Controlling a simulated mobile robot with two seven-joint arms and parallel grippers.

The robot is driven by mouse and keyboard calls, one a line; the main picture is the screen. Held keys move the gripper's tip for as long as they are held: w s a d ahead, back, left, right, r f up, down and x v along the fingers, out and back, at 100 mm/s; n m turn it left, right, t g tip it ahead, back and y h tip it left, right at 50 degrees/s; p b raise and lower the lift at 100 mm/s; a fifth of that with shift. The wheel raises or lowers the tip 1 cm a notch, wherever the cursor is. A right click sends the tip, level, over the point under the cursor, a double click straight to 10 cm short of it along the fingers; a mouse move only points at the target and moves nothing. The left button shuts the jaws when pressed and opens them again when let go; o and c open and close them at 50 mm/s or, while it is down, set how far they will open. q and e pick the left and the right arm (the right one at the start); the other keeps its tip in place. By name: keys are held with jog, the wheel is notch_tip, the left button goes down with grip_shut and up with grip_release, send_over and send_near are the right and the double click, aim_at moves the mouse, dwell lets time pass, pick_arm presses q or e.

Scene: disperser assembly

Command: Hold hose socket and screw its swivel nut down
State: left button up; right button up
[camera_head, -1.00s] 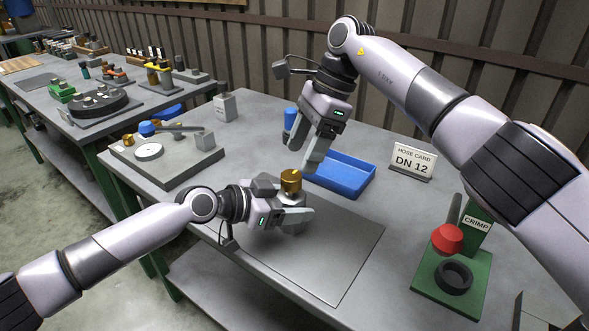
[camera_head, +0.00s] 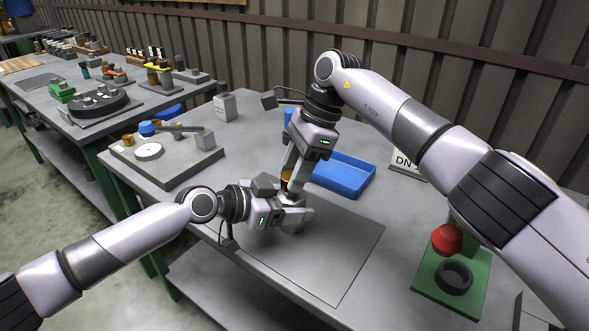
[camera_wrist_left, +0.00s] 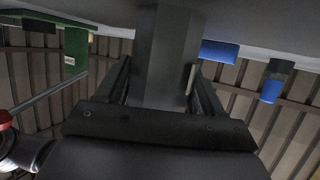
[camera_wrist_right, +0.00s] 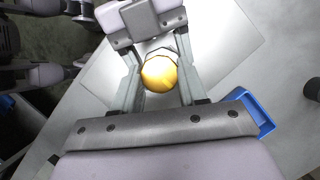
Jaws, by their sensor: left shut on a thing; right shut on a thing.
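The brass swivel nut (camera_head: 286,185) sits on top of the grey hose socket, mostly covered by my right fingers in the head view. In the right wrist view the round brass top (camera_wrist_right: 159,73) lies between both fingers. My right gripper (camera_head: 292,180) reaches down from above and is shut on the nut. My left gripper (camera_head: 297,214) comes in from the left, just above the mat, and is shut on the socket. In the left wrist view the grey socket body (camera_wrist_left: 166,60) stands between the fingers. The threads are hidden.
A blue tray (camera_head: 345,176) lies just behind the grippers. The grey mat (camera_head: 330,262) in front is bare. A green crimp stand (camera_head: 440,290) with a red knob is at right. A grey plate fixture (camera_head: 190,168) stands at left. The hose card (camera_head: 404,162) is partly hidden.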

jog(key=shift+m, duration=0.3)
jog(key=m+t, duration=0.2)
jog(key=m, duration=0.2)
jog(key=shift+d+m, duration=0.1)
jog(key=shift+m, duration=0.2)
jog(key=m, duration=0.2)
jog(key=m+t, duration=0.1)
jog(key=m, duration=0.1)
jog(key=m+t+h, duration=0.1)
jog(key=m, duration=0.2)
jog(key=shift+s, duration=0.25)
jog(key=m, duration=0.2)
jog(key=m+t+h, duration=0.1)
jog(key=m, duration=0.1)
jog(key=m+h, duration=0.1)
jog(key=m, duration=0.1)
jog(key=shift+s+a+m+t, duration=0.1)
jog(key=shift+a+m+t, duration=0.2)
jog(key=shift+t, duration=0.1)
jog(key=m+h, duration=0.2)
jog(key=m, duration=0.3)
jog(key=shift+a, duration=0.15)
jog(key=o, duration=1.1)
jog(key=shift+c, duration=0.2)
jog(key=shift+s+r, duration=0.1)
jog(key=shift+r, duration=0.05)
